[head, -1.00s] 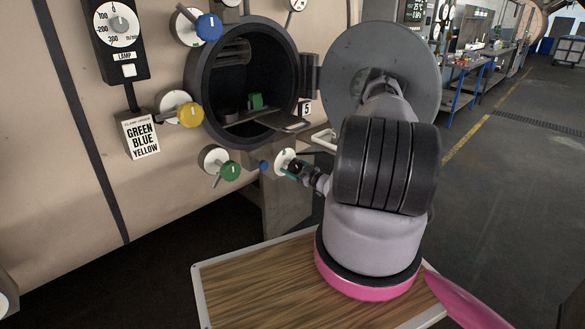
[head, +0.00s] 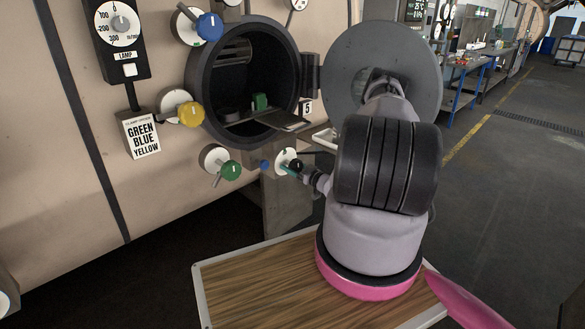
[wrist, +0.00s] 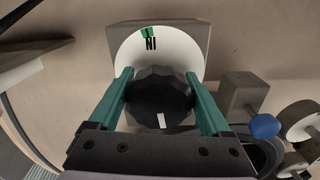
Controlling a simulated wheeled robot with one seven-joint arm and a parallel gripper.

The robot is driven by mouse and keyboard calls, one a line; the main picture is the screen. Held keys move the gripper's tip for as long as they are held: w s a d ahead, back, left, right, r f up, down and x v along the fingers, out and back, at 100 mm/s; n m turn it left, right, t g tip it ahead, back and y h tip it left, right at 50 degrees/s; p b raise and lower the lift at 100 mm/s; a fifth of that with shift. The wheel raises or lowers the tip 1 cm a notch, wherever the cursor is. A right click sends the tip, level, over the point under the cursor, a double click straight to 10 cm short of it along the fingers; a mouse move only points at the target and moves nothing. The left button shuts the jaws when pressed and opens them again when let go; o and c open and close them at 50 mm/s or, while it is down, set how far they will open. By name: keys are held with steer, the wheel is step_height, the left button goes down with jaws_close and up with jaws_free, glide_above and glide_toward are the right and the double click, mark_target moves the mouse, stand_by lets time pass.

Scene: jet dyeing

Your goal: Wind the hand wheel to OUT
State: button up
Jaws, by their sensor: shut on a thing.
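The hand wheel is a dark faceted knob (wrist: 158,95) on a white round dial (wrist: 128,48) in the wrist view. The letters IN and a green mark show upside down at the dial's upper edge. A white mark on the knob is at its lower side, away from IN. My gripper (wrist: 158,84) is shut on the knob, with one teal finger at each side. In the head view the dial (head: 283,157) is below the round opening, and my gripper (head: 292,168) is at it. The word OUT does not show.
An open round port (head: 245,80) is above the wheel, with its grey round door (head: 345,60) swung right. Blue (head: 209,27), yellow (head: 190,115) and green (head: 231,170) knobs are at its left. A small blue knob (wrist: 265,126) is close beside my gripper.

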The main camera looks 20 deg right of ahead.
steer(key=shift+s+f, duration=0.15)
steer(key=o, duration=1.2)
steer(key=shift+r, duration=0.55)
step_height(320, 180, up, 9)
